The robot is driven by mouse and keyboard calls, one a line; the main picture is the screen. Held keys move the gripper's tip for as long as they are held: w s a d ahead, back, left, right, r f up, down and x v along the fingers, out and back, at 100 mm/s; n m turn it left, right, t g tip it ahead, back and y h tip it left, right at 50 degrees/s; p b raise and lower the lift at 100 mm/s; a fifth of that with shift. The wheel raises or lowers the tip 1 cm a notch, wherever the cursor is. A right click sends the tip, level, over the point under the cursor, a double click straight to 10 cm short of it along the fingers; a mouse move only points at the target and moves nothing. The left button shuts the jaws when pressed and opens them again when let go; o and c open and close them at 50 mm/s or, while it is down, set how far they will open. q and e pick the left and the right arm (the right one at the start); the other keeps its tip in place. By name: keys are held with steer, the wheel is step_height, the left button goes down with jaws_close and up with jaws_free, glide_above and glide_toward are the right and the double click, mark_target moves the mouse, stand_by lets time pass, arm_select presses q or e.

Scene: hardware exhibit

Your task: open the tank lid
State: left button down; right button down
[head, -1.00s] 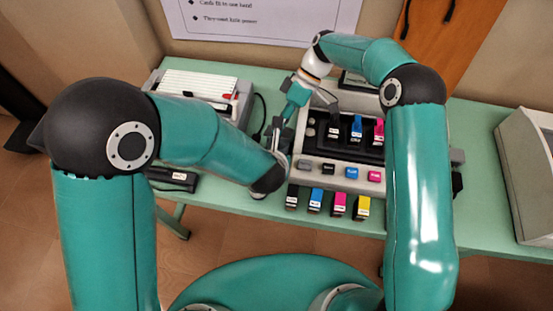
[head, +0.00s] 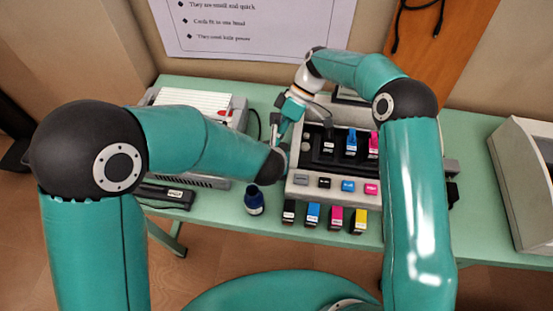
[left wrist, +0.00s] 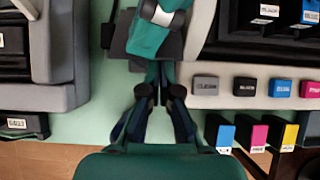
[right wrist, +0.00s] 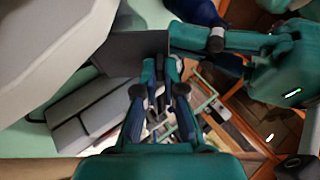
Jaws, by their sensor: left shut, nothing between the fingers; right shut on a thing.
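The machine with ink tanks (head: 295,187) stands on the green table, its dark bay uncovered with black, blue and pink units in it. A dark grey flat panel (right wrist: 135,48), possibly the tank lid, is at the tips of my right gripper (right wrist: 160,68), which is shut on it. The panel also shows in the left wrist view (left wrist: 172,47), beside the machine's left side. My left gripper (left wrist: 160,80) is shut and empty, just in front of the right gripper. In the head view both grippers are largely hidden at the machine's left edge.
A row of labelled caps (head: 347,186) is along the machine's front. Several cartridges (head: 335,217) stand before it. A dark blue bottle (head: 254,200) stands left of them. A grey-white device (head: 240,118) is at left, a beige box (head: 525,185) at far right.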

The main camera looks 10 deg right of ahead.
arm_select(q)
steer(key=shift+w+d+r, duration=0.15)
steer(key=shift+w+r, duration=0.25)
steer(key=shift+r, duration=0.2)
arm_select(e)
steer(key=shift+f, duration=0.1)
steer(key=c, duration=1.3)
jaws_free()
steer(key=shift+f, duration=0.1)
arm_select(q)
steer(key=shift+w, duration=0.1)
arm_select(e)
steer(key=shift+s, duration=0.15)
